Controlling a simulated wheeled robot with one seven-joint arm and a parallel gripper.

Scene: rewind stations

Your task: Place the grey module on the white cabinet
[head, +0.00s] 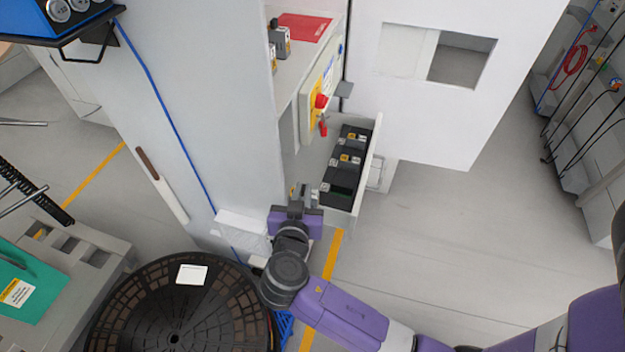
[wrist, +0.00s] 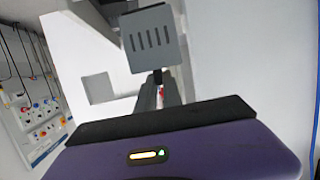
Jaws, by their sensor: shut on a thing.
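The grey module (wrist: 155,40), a block with a row of dark slots on its face, is held in my gripper (wrist: 159,88) in the wrist view. In the head view my gripper (head: 304,194) is at the near end of an open drawer; the module is small and hard to make out there. The white cabinet (head: 286,91) stands beyond it, with a red sheet (head: 302,27) and a grey block (head: 281,40) on its top. My gripper is apart from that top, on its near side.
The open drawer (head: 339,200) holds several black modules (head: 349,160). A panel with a red knob (head: 321,101) faces the drawer. A white column (head: 190,100) rises at the left. A large black reel (head: 175,310) stands at the lower left. Floor at the right is clear.

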